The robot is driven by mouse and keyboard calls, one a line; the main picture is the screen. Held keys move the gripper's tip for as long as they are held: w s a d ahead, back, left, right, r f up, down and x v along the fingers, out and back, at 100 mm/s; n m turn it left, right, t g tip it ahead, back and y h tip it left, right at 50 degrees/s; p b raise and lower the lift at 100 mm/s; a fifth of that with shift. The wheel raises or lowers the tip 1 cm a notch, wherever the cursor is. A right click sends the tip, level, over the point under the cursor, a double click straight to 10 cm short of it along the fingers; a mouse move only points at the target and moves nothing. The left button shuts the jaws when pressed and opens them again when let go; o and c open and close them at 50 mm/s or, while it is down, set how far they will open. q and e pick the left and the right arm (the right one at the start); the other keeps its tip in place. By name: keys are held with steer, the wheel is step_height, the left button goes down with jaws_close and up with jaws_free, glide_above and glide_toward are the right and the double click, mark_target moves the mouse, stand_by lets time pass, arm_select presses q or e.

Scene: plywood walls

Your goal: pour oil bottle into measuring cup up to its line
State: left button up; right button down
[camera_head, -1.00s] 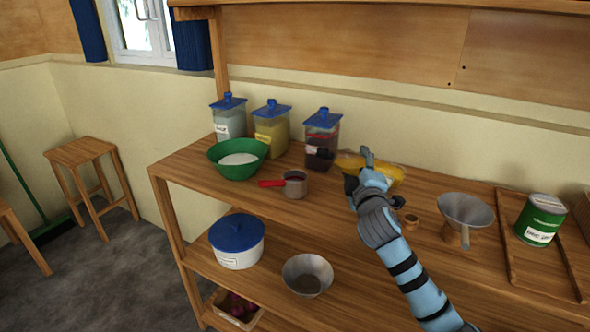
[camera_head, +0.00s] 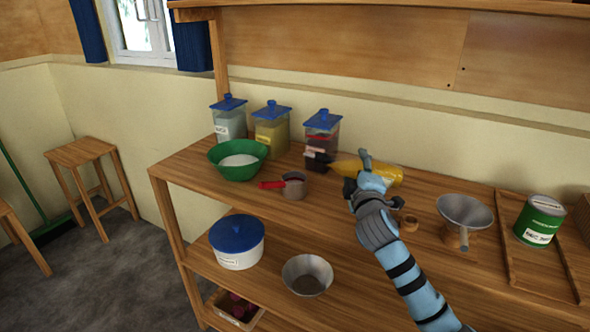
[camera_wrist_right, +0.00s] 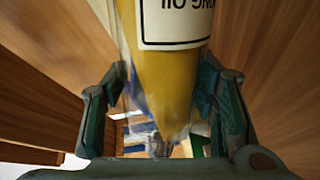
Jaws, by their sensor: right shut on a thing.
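The oil bottle (camera_head: 385,172) is yellow and lies nearly level above the shelf top, its narrow end pointing left and slightly down. My right gripper (camera_head: 360,185) is shut on it. In the right wrist view the yellow bottle (camera_wrist_right: 168,70), with a white label, sits between the green-grey fingers. The measuring cup (camera_head: 295,187), small and greyish with a red handle, stands upright on the shelf top, left of and below the bottle's narrow end. I see no stream of oil, and the cup's line and contents are too small to tell. My left gripper is out of view.
Three blue-lidded jars (camera_head: 271,130) stand behind the cup. A green bowl (camera_head: 222,160) of white contents stands left of it. A small brown ring-like thing (camera_head: 410,223), a funnel on a stand (camera_head: 465,210) and a green can (camera_head: 538,221) are right of my arm.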

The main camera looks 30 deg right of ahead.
steer(key=shift+w+a+f+n+p, duration=0.15)
steer(key=shift+a+n+p, duration=0.1)
steer(key=shift+n+p, duration=0.4)
stand_by(1.2)
steer(key=shift+d+r+n+p, duration=0.1)
steer(key=shift+r+n+p, duration=0.75)
steer(key=shift+p, duration=1.1)
stand_by(2.6)
